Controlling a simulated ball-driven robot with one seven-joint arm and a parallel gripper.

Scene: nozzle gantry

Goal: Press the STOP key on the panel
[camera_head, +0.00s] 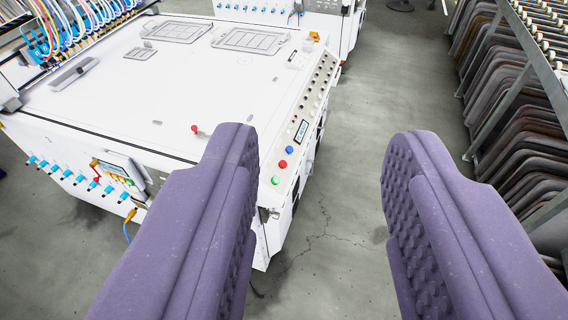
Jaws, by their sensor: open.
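My gripper (318,138) is open and empty, its two purple padded fingers wide apart in the foreground. The panel (301,117) is a sloped strip along the right edge of a white machine, beyond and left of the gap between the fingers. At its near end are a blue button (290,150), a red button (283,164) and a green button (275,180), just right of the left fingertip and apart from it. No lettering is readable, so I cannot tell which key is marked STOP. A small display (301,131) and several small keys run farther up the strip.
A red knob (194,129) stands on the white machine top (180,95). Blue fittings (80,179) and a small control box (119,167) are on its front. Racks with stacked dark sheets (520,140) stand at right. The grey floor (375,90) between is clear.

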